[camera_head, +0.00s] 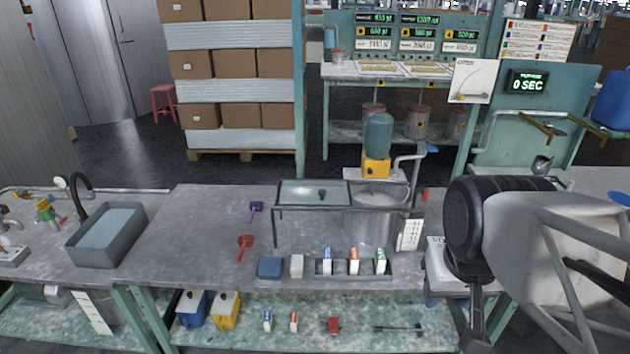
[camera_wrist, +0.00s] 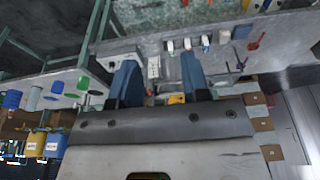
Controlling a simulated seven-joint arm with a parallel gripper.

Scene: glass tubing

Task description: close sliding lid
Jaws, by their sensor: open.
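The sliding lid (camera_head: 312,188) is a flat, glassy panel in a dark frame with a small dark knob (camera_head: 322,195). It lies on the left part of a raised rail frame (camera_head: 277,228) on the bench. A round metal vat (camera_head: 368,228) stands under the right part of the rails, its top uncovered by the lid. My gripper (camera_wrist: 159,62) shows in the wrist view with two blue fingers spread wide and nothing between them. In the head view my arm fills the right side, apart from the lid, and the fingertips cannot be made out.
An orange-based mixer (camera_head: 376,166) stands behind the vat. A white label card (camera_head: 410,234) is at its right. Small blocks and bottles (camera_head: 353,262) line the bench front. Purple (camera_head: 256,208) and red (camera_head: 245,243) tools lie left. A grey basin (camera_head: 105,235) is further left.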

